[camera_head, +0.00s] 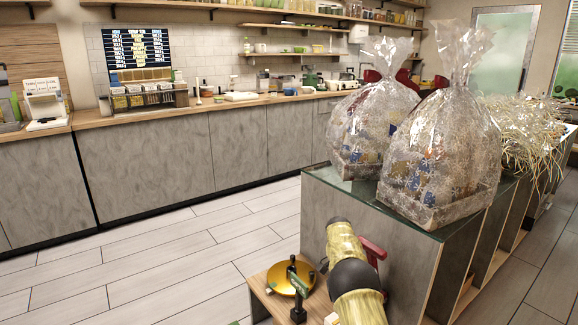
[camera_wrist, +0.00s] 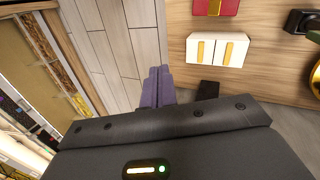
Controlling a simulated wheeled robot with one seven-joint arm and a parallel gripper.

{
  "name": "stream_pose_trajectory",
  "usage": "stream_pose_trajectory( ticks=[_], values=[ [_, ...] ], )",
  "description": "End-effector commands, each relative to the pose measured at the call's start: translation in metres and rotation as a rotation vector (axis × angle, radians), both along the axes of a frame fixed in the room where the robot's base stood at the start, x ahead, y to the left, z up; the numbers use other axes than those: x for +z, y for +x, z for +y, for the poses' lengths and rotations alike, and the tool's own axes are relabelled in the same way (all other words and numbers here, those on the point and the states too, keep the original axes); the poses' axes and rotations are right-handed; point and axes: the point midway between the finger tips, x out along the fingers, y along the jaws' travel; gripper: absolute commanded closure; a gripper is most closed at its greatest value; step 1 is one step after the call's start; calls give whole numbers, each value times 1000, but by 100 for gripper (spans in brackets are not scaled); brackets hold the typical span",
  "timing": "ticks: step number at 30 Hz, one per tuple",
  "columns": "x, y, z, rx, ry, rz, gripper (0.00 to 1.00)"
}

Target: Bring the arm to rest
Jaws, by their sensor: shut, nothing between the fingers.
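My gripper (camera_wrist: 159,72) shows in the wrist view as two purple fingers pressed together, with nothing between them. The fingers lie over the pale plank floor (camera_wrist: 118,40), beside the edge of a wooden surface (camera_wrist: 268,75). In the head view, part of my arm (camera_head: 350,262), patterned yellow with a dark joint, rises beside the counter at the bottom. I cannot make out the gripper's fingers in that view.
Two wrapped hampers (camera_head: 440,150) (camera_head: 366,125) stand on the glass-topped counter (camera_head: 335,187), close to my arm. A gold dish (camera_head: 281,279) sits on a low wooden surface. A white box (camera_wrist: 217,50) and red box (camera_wrist: 215,6) lie near the fingers. Open floor (camera_head: 150,262) stretches left.

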Motion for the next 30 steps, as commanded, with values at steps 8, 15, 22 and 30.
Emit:
stream_pose_trajectory(
  ticks=[8,15,22,30],
  values=[
    [25,-30,-10,114,117,-94,100],
    [41,-73,-7,244,194,-180,100],
    [50,-127,2,389,245,-262,100],
    [50,-205,19,582,274,-354,100]
  ],
)
